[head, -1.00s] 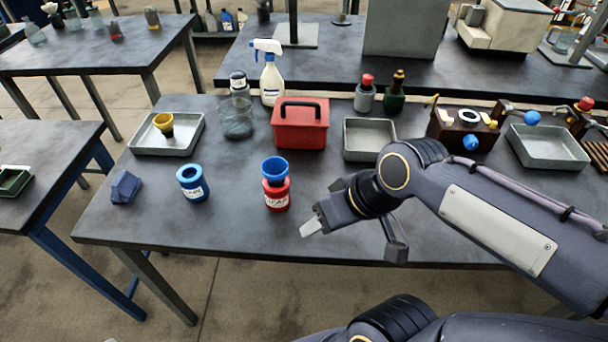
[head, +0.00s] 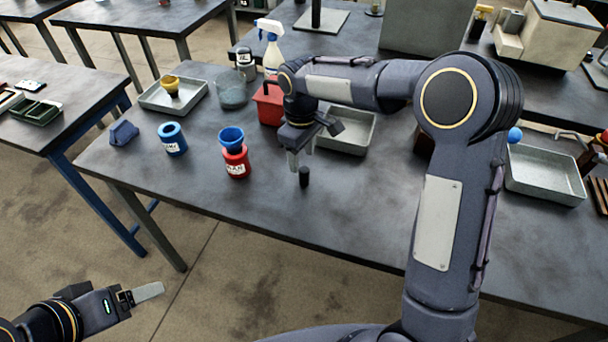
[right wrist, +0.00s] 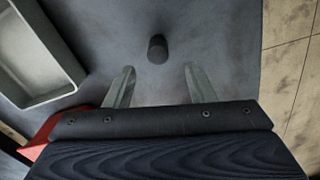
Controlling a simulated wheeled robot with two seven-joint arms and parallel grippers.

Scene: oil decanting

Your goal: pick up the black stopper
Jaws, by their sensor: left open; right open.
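The black stopper (head: 304,177) is a small dark cylinder standing upright on the dark table, right of the red container. It also shows in the right wrist view (right wrist: 157,49), centred beyond the fingertips. My right gripper (head: 300,155) is open and empty, pointing down just behind and above the stopper. In the right wrist view its two fingers (right wrist: 159,72) are spread, with the stopper in line with the gap but not between them. My left gripper (head: 150,291) is open and empty at the lower left, off the table's front edge.
A red container (head: 236,162) with a blue funnel (head: 231,137) and a blue container (head: 172,139) stand to the left. A red box (head: 268,106) and a grey tray (head: 347,133) are behind my right gripper. The table front is clear.

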